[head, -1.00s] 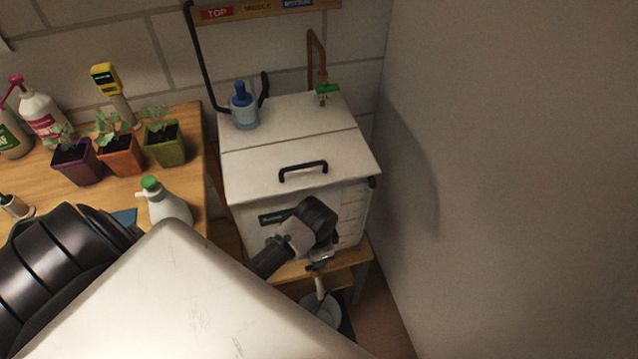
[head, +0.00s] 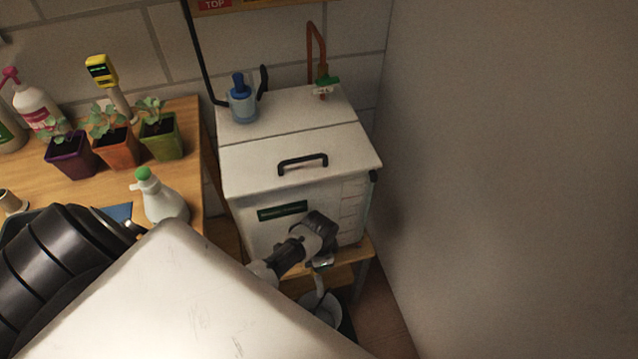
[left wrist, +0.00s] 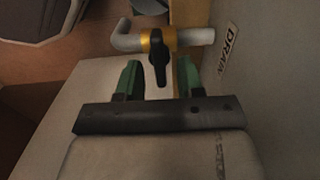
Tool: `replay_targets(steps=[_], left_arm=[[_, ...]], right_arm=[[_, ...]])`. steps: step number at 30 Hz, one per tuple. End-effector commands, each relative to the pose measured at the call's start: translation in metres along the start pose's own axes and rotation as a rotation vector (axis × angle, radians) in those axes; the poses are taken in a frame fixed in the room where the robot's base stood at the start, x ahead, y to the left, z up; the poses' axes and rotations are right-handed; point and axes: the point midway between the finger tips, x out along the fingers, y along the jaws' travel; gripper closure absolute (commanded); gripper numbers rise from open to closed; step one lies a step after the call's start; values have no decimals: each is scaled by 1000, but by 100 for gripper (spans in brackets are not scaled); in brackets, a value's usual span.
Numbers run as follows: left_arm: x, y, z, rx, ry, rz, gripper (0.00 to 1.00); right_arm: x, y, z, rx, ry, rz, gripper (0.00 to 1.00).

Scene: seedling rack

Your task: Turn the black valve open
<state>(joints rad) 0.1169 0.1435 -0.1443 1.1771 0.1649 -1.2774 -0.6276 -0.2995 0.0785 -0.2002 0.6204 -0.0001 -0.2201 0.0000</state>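The black valve (left wrist: 159,55) is a lever on a brass fitting of a grey drain pipe (left wrist: 196,37). In the left wrist view the lever lies across the pipe, and its near end is between the fingers. My left gripper (left wrist: 159,72) has green fingertips, set apart with gaps on both sides of the lever; I see no contact. In the head view my left gripper (head: 321,262) is low at the front of the white box (head: 262,222), and the black valve cannot be made out there. My right gripper is not in view.
A "DRAIN" label (left wrist: 228,54) is on the box wall beside the pipe. A bucket (head: 322,308) stands below. Plant pots and a spray bottle (head: 162,198) stand on the left bench. A bare wall is at right.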

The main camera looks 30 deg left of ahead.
Motion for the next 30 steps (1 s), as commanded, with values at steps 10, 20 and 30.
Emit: replay_targets(steps=[10, 20, 30], left_arm=[[1, 0, 0, -1, 0, 0, 74], [1, 0, 0, -2, 0, 0, 100], [-1, -1, 0, -91, -1, 1, 100]], right_arm=[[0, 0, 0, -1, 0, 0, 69], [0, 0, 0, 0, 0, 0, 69], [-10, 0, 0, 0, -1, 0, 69]])
